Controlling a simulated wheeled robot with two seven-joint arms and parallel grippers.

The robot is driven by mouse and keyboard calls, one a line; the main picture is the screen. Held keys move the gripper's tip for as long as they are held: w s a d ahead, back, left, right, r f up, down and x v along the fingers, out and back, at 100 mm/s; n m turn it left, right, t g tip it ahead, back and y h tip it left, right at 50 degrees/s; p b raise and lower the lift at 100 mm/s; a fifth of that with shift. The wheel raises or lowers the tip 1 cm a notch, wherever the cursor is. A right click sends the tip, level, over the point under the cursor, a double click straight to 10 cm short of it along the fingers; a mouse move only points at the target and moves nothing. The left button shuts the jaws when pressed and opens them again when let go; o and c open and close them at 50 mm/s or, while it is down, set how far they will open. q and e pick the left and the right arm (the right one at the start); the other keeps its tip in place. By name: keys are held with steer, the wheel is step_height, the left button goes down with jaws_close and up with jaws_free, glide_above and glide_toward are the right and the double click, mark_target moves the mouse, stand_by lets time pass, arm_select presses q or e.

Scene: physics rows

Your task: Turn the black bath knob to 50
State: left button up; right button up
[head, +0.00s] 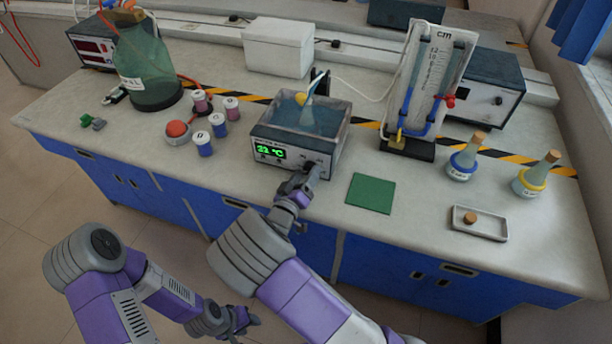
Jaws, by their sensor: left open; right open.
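The water bath (322,145) is a grey box with blue water on the bench. Its green display (270,152) seems to read 22 °C, though the first digit is not sharp. My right gripper (309,171) is open at the right end of the bath's front panel, where the black knob is. The knob is mostly hidden by the fingers, and I cannot tell whether they touch it. My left gripper (238,318) is open and empty, low in front of the bench and well away from the bath.
A flask with a thermometer-like stem stands in the bath. A green mat (371,193) lies to its right, then a white tray (479,223) with a cork. Spools (204,144) and a red button (177,130) stand left. A manometer (428,85) stands behind right.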

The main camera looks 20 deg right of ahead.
steer(key=shift+w+d, duration=0.2)
steer(key=shift+w, duration=0.05)
steer(key=c, duration=1)
steer(key=shift+c, duration=0.2)
